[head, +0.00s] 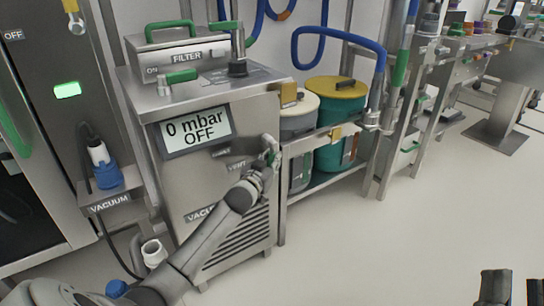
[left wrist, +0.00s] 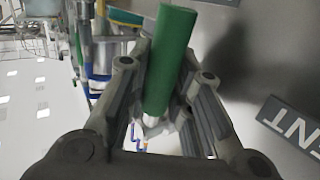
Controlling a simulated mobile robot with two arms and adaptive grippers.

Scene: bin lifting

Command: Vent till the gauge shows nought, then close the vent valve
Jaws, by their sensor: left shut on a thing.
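The gauge display (head: 196,132) on the front of the steel vacuum unit reads "0 mbar" and "OFF". My left gripper (head: 268,160) is at the right edge of the unit's front, beside the partly covered VENT label (head: 236,166). It is shut on the green vent valve handle (left wrist: 171,60), which lies between the fingers in the left wrist view. In the head view the gripper hides most of the handle, so its exact angle is hard to tell. My right gripper (head: 515,289) shows at the bottom right with its two dark fingers apart and nothing visible between them.
Another green handle (head: 182,76) and a FILTER box (head: 188,52) are on top of the unit. A rack right of it holds a yellow-lidded green bin (head: 334,92) and a cream-lidded bin (head: 299,112). The floor (head: 400,240) at right is clear.

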